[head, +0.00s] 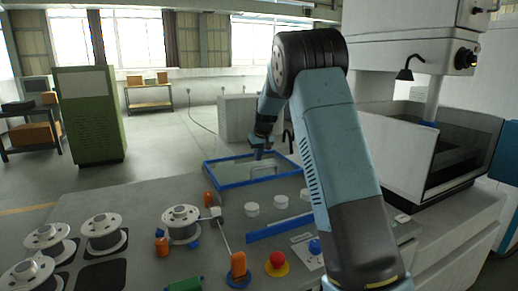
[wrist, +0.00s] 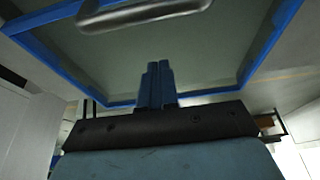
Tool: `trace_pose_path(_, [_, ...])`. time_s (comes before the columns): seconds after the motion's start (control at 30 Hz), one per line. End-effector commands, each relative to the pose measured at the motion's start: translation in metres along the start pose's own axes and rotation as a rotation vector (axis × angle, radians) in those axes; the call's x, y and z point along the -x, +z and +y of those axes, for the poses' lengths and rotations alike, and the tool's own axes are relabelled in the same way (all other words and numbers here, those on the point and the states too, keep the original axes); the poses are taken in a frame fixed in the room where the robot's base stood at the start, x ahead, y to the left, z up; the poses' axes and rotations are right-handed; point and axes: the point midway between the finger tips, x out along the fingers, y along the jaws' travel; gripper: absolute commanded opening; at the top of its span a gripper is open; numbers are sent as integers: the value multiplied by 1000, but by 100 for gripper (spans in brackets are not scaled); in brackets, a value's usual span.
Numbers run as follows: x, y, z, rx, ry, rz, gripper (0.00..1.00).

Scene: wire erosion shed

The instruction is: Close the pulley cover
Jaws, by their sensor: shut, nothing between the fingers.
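The pulley cover is a clear grey panel in a blue frame (head: 229,184) with a metal bar handle (head: 264,168). It stands open, leaving several white pulleys (head: 252,209) in front of it uncovered. In the wrist view the blue frame (wrist: 262,58) spans the picture, with the handle (wrist: 140,14) at the top. My gripper (head: 258,154) is at the cover's far side in the head view. Its blue fingers (wrist: 157,68) are together and empty, pointing toward the handle with a gap between. I cannot tell whether they touch the panel.
A blue strip (head: 275,232) edges the bench in front of the pulleys. Wire spools (head: 182,224), orange posts (head: 238,266) and a red button (head: 278,262) stand on the bench. A large white machine (head: 385,150) is close on the right. The floor behind the bench is open.

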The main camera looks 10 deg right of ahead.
Motion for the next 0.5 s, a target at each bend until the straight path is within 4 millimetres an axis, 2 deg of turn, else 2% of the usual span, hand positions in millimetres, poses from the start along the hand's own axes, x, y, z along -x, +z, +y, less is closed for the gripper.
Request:
trace_pose_path(0.3, [5,32,1,-1,1,1,0])
trace_pose_path(0.5, [6,40,2,-2,1,1,0])
